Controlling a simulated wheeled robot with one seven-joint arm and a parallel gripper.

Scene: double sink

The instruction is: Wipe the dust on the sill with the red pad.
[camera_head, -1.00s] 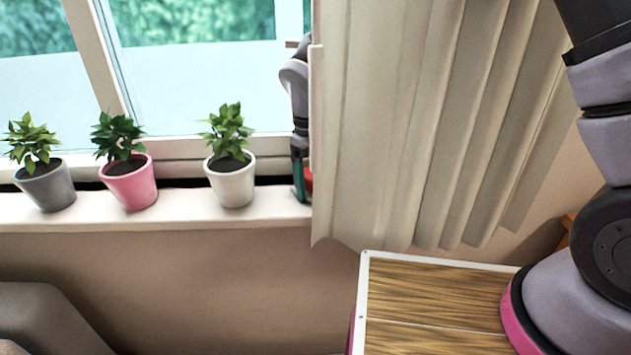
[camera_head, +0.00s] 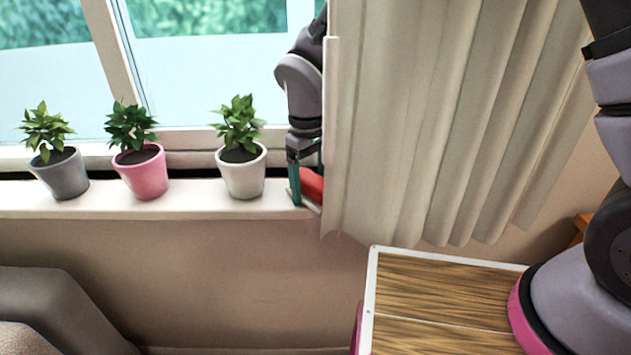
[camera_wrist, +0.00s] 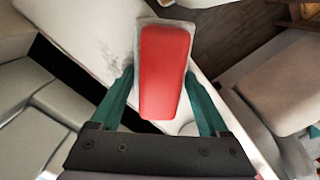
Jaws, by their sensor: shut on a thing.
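The red pad (camera_head: 311,184) is at the right end of the white sill (camera_head: 200,204), beside the curtain. In the wrist view the red pad (camera_wrist: 163,70) lies lengthwise between the two green fingers of my gripper (camera_wrist: 160,105), on a pale backing. My gripper (camera_head: 305,180) is shut on it, pointing down, partly hidden by the curtain edge in the head view. Grey dust (camera_wrist: 112,60) shows as a smudge on the sill left of the pad in the wrist view. Whether the pad touches the sill is hard to tell.
A white pot (camera_head: 241,172) with a plant stands just left of my gripper. A pink pot (camera_head: 144,173) and a grey pot (camera_head: 61,175) stand farther left. The beige curtain (camera_head: 430,130) hangs close on the right. A wood-topped surface (camera_head: 440,290) is below it.

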